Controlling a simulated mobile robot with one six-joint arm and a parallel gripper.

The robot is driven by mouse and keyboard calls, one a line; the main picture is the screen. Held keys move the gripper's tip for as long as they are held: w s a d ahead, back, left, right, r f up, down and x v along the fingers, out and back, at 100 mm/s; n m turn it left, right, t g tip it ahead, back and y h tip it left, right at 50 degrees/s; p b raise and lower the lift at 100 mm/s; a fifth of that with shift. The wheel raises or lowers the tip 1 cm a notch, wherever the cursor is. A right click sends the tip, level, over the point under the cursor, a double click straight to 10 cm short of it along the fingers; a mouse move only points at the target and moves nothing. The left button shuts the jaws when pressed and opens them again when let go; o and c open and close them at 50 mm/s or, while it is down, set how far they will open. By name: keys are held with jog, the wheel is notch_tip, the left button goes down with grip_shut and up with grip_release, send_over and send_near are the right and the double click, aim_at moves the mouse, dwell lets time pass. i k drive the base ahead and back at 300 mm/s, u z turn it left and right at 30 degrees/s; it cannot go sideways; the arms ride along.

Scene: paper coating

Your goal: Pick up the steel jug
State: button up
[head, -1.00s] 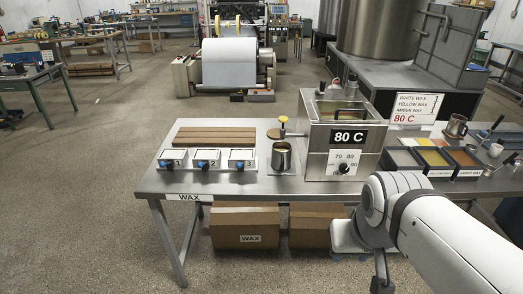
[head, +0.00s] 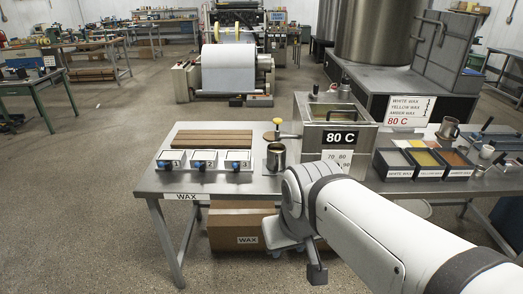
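A steel jug (head: 276,157) stands upright on the metal table, left of the heated tank and below its yellow-knobbed tap. A second steel vessel with a handle (head: 448,129) stands at the right, behind the wax trays. My gripper (head: 316,272) shows only as a dark part below my white wrist, in front of the table's front edge. It is low and to the right of the first jug, apart from it. Its fingers cannot be made out clearly, so I cannot tell whether it is open.
The tank (head: 336,137) marked 80 C stands right of the jug. Wax trays (head: 437,173) are at the right. A carton (head: 238,239) sits under the table (head: 160,184).

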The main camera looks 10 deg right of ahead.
aim_at(276, 151)
jog(key=z, duration=0.05)
jog(key=i, duration=1)
jog(key=u, duration=0.1)
